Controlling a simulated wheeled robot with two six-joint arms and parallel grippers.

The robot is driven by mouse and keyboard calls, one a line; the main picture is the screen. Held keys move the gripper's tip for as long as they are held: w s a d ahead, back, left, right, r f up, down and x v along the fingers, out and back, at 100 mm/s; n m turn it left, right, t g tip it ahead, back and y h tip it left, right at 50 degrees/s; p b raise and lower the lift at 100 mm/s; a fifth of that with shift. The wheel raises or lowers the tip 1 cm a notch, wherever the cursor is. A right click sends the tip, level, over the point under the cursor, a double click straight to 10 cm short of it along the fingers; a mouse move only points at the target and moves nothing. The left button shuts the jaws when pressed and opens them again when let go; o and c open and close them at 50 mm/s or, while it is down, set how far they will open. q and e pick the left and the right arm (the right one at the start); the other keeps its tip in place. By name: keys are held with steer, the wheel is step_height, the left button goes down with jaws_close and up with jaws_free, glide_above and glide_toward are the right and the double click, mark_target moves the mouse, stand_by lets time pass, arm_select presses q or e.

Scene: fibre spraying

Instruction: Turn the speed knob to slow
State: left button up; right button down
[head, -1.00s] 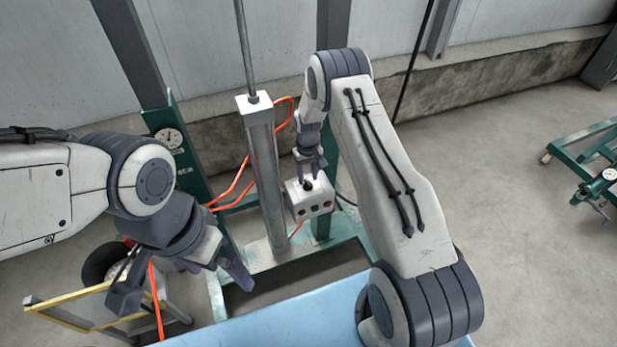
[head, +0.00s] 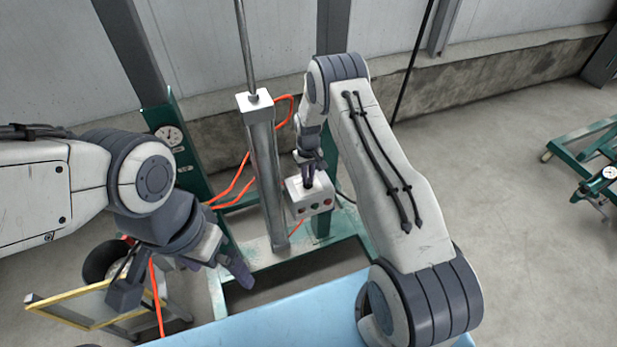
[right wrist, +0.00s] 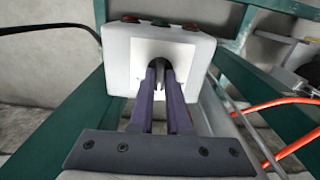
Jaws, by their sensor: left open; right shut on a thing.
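The white control box (head: 313,198) stands on the green frame, with several coloured buttons on its front face; it also fills the top of the right wrist view (right wrist: 117,65). The speed knob is on the plate (right wrist: 188,52) on the box's top face, mostly hidden by my fingers. My right gripper (head: 308,180) comes down on the box from above and is shut on the knob, its two fingers close together in the right wrist view (right wrist: 163,72). My left gripper (head: 180,283) is open and empty, well to the left of the box.
A steel cylinder (head: 265,180) with a rod stands just left of the box, with orange hoses (head: 236,180) around it. A gauge (head: 170,136) is on a green post. A light blue surface (head: 290,318) lies in front.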

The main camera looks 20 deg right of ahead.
steer(key=n+b, duration=0.2)
steer(key=n, duration=0.2)
steer(key=shift+f+b, duration=0.1)
steer(key=shift+b, duration=0.2)
steer(key=n+b, duration=0.2)
steer(key=n, duration=0.3)
steer(key=shift+n, duration=0.4)
steer(key=c, duration=0.9)
jaws_free()
step_height(320, 180, up, 11)
steer(key=shift+f+b, duration=0.15)
steer(key=shift+b, duration=0.4)
